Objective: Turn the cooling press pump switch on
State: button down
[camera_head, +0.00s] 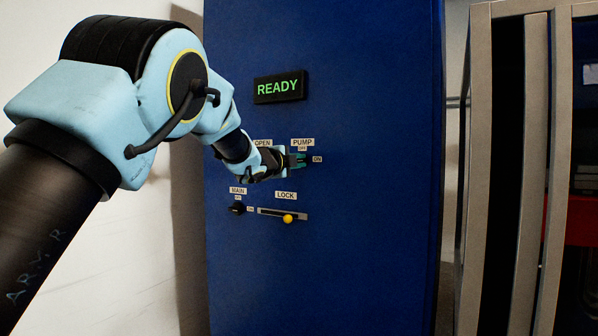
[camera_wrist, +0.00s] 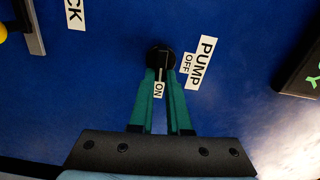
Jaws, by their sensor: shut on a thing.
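The pump switch is a round black knob (camera_wrist: 160,57) on the blue panel, below the PUMP label (camera_head: 302,142) in the head view. The wrist view shows its OFF label (camera_wrist: 187,64) to the right and its ON label (camera_wrist: 159,90) just below. My gripper (camera_head: 298,160) is at the knob, coming from the left in the head view. In the wrist view its green fingers (camera_wrist: 162,76) are shut on the knob's grip, one on each side. The fingers hide part of the knob, so I cannot tell for sure which mark it points to.
A green READY display (camera_head: 278,87) is above the switch. Below are the black MAIN knob (camera_head: 236,208) and the LOCK slider with a yellow ball (camera_head: 288,218) at its right part. A metal frame (camera_head: 535,170) stands at right.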

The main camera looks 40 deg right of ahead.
jog(key=shift+f+m+b, duration=0.1)
jog(key=shift+m+b, duration=0.3)
jog(key=shift+m, duration=0.2)
jog(key=c, duration=0.9)
grip_release()
jog(key=shift+a, duration=0.1)
jog(key=b+v, duration=0.2)
jog(key=v, duration=0.8)
jog(key=shift+s+a, duration=0.1)
jog(key=shift+a, duration=0.2)
